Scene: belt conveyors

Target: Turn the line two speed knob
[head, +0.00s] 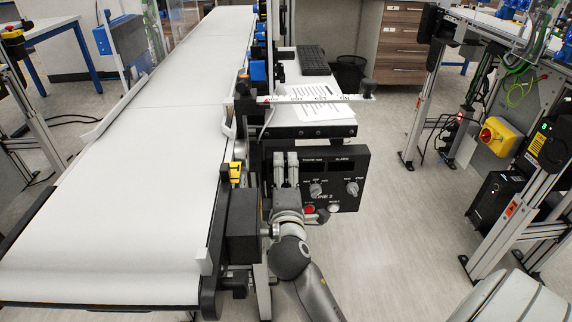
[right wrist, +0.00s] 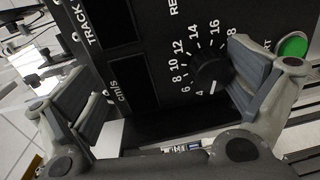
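The black line 2 control panel (head: 343,164) stands at the right side of the belt. Its speed knob (head: 315,190) is black and round with a light pointer mark. In the right wrist view the speed knob (right wrist: 210,72) sits inside a printed number scale, its mark near the low end by 4. My right gripper (head: 285,165) is in front of the panel's left part. In the right wrist view the right gripper (right wrist: 160,85) has its fingers wide apart and empty. The right-hand finger is close beside the knob; contact cannot be told. My left gripper is not in view.
A second knob (head: 352,188) is to the right on the panel. The white belt (head: 120,190) runs along the left. Floor right of the panel is clear.

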